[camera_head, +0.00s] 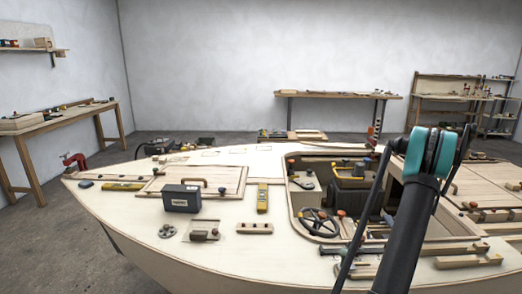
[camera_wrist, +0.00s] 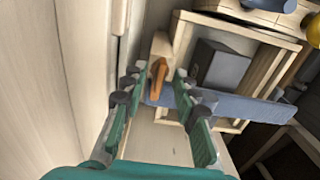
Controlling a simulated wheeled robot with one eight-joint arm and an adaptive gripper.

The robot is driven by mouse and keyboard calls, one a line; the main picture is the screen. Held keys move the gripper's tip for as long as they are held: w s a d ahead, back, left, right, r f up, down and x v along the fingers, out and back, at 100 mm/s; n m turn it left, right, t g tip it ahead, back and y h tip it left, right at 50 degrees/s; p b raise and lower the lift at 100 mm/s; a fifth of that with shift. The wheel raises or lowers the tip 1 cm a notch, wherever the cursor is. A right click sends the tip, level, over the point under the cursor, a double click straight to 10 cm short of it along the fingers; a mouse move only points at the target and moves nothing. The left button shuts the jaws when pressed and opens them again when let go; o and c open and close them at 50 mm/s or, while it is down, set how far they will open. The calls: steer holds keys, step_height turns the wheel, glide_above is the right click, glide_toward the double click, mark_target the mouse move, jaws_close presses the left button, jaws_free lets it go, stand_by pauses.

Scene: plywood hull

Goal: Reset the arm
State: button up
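My arm (camera_head: 412,215) rises in the right foreground of the head view, in front of the plywood hull (camera_head: 130,205). A teal joint (camera_head: 428,150) tops the part that shows; my fingers cannot be made out there.
The wrist view shows a wooden frame (camera_wrist: 187,33) around a grey box (camera_wrist: 218,66), and a blue-grey bar (camera_wrist: 240,108). Benches stand along the walls.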

stand_by(0.3)
step_height(320, 180, up, 12)
step_height(320, 180, down, 12)
steer(key=shift+f, duration=0.1)
steer(key=n, duration=0.6)
steer(key=shift+n, duration=0.3)
steer(key=n, duration=0.5)
steer(key=shift+n, duration=0.3)
stand_by(0.3)
